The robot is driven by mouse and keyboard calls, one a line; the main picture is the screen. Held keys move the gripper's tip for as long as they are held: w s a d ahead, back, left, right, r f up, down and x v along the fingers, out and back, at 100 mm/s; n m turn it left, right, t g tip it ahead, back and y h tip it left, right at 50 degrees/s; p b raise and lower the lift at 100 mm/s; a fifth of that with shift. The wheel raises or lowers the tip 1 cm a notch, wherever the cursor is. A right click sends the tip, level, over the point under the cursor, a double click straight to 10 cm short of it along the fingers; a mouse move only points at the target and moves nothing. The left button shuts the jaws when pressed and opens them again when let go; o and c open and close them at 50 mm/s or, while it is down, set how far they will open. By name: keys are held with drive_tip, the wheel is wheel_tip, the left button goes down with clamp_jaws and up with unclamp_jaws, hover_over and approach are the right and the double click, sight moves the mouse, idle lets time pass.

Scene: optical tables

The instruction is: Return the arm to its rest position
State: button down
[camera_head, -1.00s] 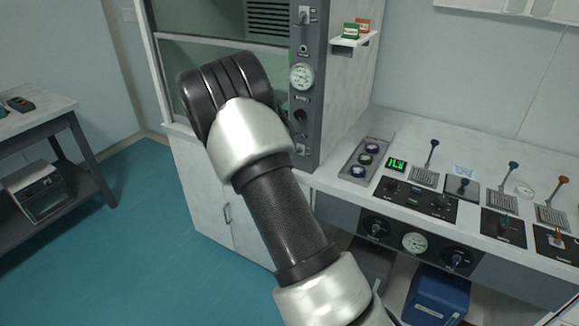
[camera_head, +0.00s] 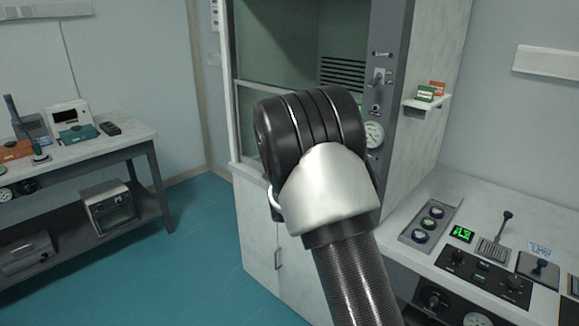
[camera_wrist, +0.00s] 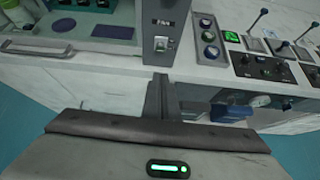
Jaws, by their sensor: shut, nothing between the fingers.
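My arm shows in the head view as a dark ribbed joint with a silver collar and a black link below it, in front of the fume cabinet (camera_head: 270,250). My gripper is hidden in that view. In the wrist view my gripper (camera_wrist: 158,90) shows at the middle, its dark fingers together with nothing between them. Its fingertips point toward the front edge of the white bench (camera_wrist: 120,52), below the cabinet's grey control post (camera_wrist: 161,35). I cannot tell the exact gap between them.
A bench with levers (camera_head: 508,217), knobs and a green display (camera_head: 462,233) stands at the right. A side table (camera_head: 110,143) with instruments stands at the left. A small shelf (camera_head: 428,104) holds green and orange boxes. The teal floor (camera_head: 190,270) between is clear.

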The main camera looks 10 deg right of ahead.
drive_tip(key=s+r+m+g+y+p, duration=0.2)
drive_tip(key=s+r+m+y+p, duration=0.1)
drive_tip(key=s+r+m, duration=1.15)
drive_tip(key=s+a+r+m+y+p, duration=0.1)
drive_tip(key=s+a+r+m+y, duration=0.2)
drive_tip(key=s, duration=0.8)
drive_tip(key=s+a+r+m+y+p, duration=0.2)
drive_tip(key=s+a+r+m, duration=0.4)
drive_tip(key=s, duration=0.5)
drive_tip(key=shift+a+m+t+y, duration=0.4)
drive_tip(key=shift+a+m+y, duration=0.1)
drive_tip(key=shift+a+m, duration=0.45)
